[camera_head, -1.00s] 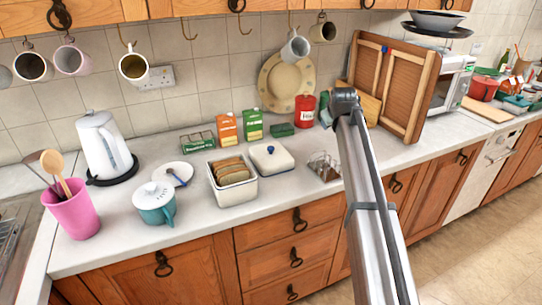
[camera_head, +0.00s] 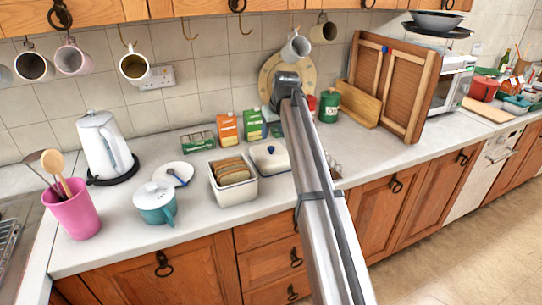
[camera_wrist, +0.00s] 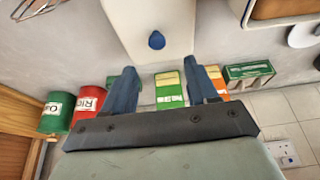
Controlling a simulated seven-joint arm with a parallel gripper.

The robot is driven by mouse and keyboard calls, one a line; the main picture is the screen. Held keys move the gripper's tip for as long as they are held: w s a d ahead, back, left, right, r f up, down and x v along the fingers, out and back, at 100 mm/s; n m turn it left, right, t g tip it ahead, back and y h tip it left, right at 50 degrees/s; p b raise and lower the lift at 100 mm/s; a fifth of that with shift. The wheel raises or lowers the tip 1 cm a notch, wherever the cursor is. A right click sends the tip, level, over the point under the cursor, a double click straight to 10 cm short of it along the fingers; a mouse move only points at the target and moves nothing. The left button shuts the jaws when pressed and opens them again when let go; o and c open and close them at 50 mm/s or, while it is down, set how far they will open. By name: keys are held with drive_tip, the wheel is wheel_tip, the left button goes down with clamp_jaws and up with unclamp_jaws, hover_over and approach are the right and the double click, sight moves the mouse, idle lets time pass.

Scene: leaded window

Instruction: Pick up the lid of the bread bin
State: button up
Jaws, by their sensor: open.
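The bread bin (camera_head: 235,190) is a white, open-topped box with sliced bread inside, on the worktop. Its lid (camera_head: 268,160), white with a dark blue knob, lies flat on the worktop just right of the bin, apart from it. In the wrist view the lid (camera_wrist: 130,18) is at the top centre, its knob (camera_wrist: 157,41) facing me. My gripper (camera_wrist: 163,76) is open and empty; its two fingers are spread to either side of the knob's line, short of it in the picture. In the head view my arm hides the fingers.
Cartons (camera_head: 227,128) stand behind the bin and lid. A green tin (camera_head: 329,105) stands to the right, with a red tin (camera_wrist: 90,105) beside it. A wire rack (camera_wrist: 36,8) is near the lid. A teal pot (camera_head: 155,204) stands left of the bin.

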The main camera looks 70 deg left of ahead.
sight(271, 147)
drive_tip(key=x, duration=0.3)
drive_tip(key=shift+d+x, duration=0.15)
drive_tip(key=shift+x, duration=1.1)
drive_tip(key=shift+d+x, duration=0.1)
drive_tip(key=shift+x, duration=1.2)
drive_tip(key=shift+w, duration=0.1)
clamp_jaws()
